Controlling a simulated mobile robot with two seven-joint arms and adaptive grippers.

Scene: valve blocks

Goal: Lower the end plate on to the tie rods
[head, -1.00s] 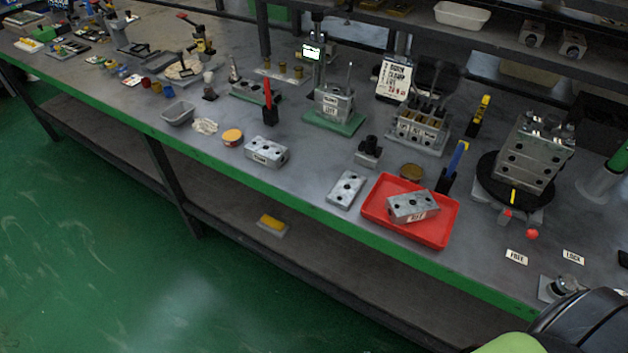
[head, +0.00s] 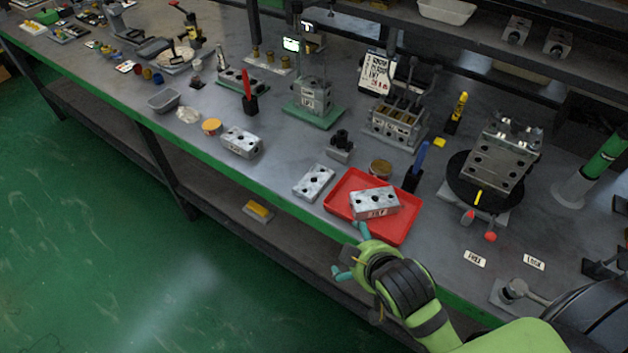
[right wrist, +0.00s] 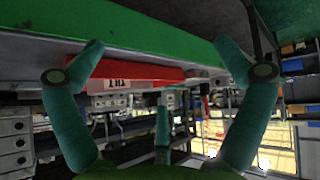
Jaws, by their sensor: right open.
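A flat grey metal plate with holes (head: 314,182) lies on the bench left of the red tray; it may be the end plate. A thicker grey block with a label (head: 374,203) lies in the red tray (head: 392,233). A grey block on a green base (head: 312,98) has upright rods, but I cannot tell whether they are the tie rods. My right gripper (head: 350,250) is open and empty by the bench's front edge, close to the tray. My left gripper is out of view.
A valve stack (head: 502,155) sits on a black turntable at the right. A holed block (head: 241,142) lies left of the plate. A blue-handled tool (head: 420,158) stands upright behind the tray. FREE (head: 475,259) and LOCK labels lie on clear bench at right.

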